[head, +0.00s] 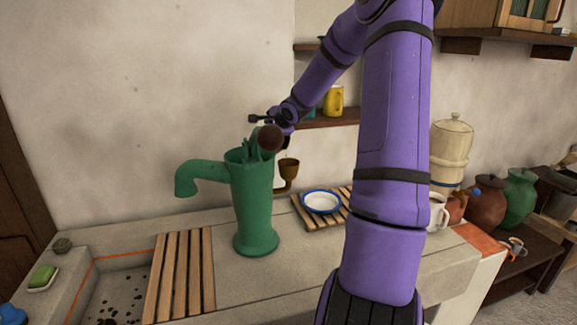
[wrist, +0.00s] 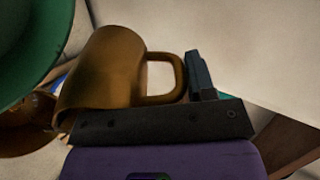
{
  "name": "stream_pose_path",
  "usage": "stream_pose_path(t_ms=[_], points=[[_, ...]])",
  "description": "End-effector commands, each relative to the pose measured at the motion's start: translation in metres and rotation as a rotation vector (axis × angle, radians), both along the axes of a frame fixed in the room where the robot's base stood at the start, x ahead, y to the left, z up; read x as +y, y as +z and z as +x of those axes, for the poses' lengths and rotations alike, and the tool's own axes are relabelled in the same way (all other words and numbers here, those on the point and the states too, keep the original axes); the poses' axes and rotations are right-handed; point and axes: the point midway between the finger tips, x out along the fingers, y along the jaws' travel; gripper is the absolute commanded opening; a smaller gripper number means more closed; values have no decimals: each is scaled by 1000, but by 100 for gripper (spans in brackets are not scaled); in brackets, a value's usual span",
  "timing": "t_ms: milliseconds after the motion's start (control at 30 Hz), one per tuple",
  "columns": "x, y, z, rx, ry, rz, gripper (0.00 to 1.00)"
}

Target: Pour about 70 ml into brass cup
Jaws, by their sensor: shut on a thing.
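The brass cup (head: 289,166) is a small funnel-shaped cup on an elbow beside the green hand pump (head: 253,205). In the wrist view its dark inside (wrist: 22,128) shows at the lower left, partly hidden. My gripper (head: 284,125) is shut on the handle of a brown mug (head: 270,138), above and slightly left of the cup in the head view. The mug also shows in the wrist view (wrist: 100,70), close to the pump's rim and apart from the cup as far as I can tell. It looks tilted; its inside is hidden. I see no stream of liquid.
The pump's wide top is right beside the mug. A blue-rimmed plate (head: 321,201) lies on a slatted rack to the right. A shelf (head: 335,122) with a yellow mug (head: 333,101) is behind. The sink with wooden slats (head: 180,275) is at the left.

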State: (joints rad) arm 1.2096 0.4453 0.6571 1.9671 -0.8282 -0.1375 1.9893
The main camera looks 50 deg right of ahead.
Motion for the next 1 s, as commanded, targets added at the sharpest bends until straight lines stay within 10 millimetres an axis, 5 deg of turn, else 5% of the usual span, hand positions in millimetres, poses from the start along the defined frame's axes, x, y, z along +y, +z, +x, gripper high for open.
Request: stream_pose_path(t_ms=[1000], points=[[1,8,-5,-85,-2,-25,10]])
